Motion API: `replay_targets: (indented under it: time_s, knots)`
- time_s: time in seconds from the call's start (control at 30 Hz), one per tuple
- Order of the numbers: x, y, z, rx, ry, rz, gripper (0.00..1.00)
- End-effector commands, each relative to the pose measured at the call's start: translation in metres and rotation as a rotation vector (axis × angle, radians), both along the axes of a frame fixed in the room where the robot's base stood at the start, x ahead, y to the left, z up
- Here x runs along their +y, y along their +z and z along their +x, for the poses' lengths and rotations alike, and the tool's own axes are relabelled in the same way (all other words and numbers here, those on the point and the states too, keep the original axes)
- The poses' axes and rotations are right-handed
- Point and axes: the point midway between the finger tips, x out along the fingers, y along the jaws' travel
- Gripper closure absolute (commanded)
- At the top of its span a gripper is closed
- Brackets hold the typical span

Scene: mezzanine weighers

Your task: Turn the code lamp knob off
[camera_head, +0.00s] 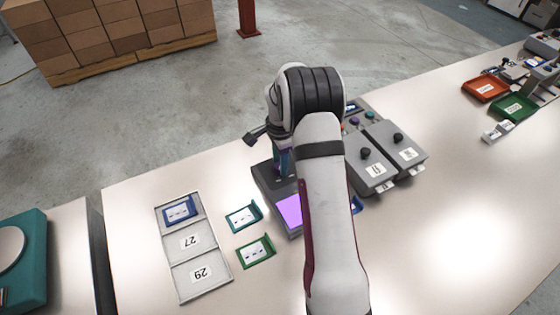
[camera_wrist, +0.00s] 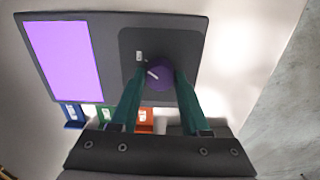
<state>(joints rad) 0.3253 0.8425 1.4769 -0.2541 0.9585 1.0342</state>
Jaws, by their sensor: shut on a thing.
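The code lamp is a dark grey box (camera_head: 262,178) with a lit purple panel (camera_head: 290,210), left of my arm in the head view. In the wrist view its purple panel (camera_wrist: 65,60) glows at the left. The round purple knob (camera_wrist: 160,79) sits on a darker plate, its white mark pointing to the upper left. My gripper (camera_wrist: 160,74) has its two green fingers on either side of the knob and is shut on it. In the head view my wrist hides the knob and most of the fingers.
Grey boxes with black knobs (camera_head: 398,138) stand close right of my arm. Red (camera_head: 485,89) and green trays (camera_head: 513,107) are far right. The right front table is clear.

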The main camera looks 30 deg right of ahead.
Motion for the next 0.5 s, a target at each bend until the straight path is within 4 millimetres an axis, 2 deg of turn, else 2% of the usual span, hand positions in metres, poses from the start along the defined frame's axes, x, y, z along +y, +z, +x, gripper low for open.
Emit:
replay_targets:
  time_s: [0.03, 0.1, 0.5]
  knots:
    - [0.0, 0.0002, -0.0002, 0.001, 0.0, 0.0, 0.89]
    - [0.0, 0.0002, -0.0002, 0.001, -0.001, 0.0, 1.0]
    - [0.0001, 0.0004, -0.0002, 0.001, 0.068, 0.0, 1.0]
